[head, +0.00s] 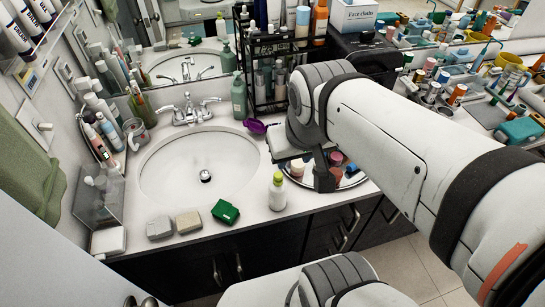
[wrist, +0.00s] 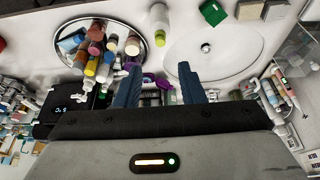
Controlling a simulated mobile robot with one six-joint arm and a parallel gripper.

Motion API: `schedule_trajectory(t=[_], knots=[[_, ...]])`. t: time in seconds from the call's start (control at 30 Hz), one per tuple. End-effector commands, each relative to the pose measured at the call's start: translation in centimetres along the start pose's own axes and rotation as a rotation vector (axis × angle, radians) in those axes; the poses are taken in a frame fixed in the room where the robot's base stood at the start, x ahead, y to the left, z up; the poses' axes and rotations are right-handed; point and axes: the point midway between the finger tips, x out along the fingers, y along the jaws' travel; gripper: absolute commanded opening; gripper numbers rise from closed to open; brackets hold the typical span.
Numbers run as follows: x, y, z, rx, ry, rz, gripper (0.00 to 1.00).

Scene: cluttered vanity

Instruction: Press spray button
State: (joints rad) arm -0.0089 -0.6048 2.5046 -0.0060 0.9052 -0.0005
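A small white bottle with a yellow-green cap (head: 277,190) stands upright on the counter, right of the sink's front edge. It also shows at the top of the wrist view (wrist: 159,20). I cannot tell which item carries the spray button; a green bottle (head: 239,97) stands behind the sink, and a purple item (head: 255,126) lies right of the basin. My gripper (head: 322,180) is above the counter near the round mirrored tray, right of the white bottle. In the wrist view its two blue fingers (wrist: 158,72) are apart, with nothing held between them. My arm hides part of the tray.
The round tray (wrist: 57,52) holds several bottles and jars. The sink (head: 200,160) is empty. Two soap-like blocks (head: 174,225) and a green box (head: 225,211) lie at the front edge. A black rack (head: 268,70) of bottles stands behind. The right counter is crowded.

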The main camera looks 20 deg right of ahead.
Motion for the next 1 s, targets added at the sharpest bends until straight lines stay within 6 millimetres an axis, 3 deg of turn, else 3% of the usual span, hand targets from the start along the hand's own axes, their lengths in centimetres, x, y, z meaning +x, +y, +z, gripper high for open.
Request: schedule_trajectory(t=[0.43, 1.0], knots=[[0.00, 0.00, 0.00, 0.000, 0.000, 0.000, 0.00], [0.00, 0.00, 0.00, 0.000, 0.000, 0.000, 0.00]])
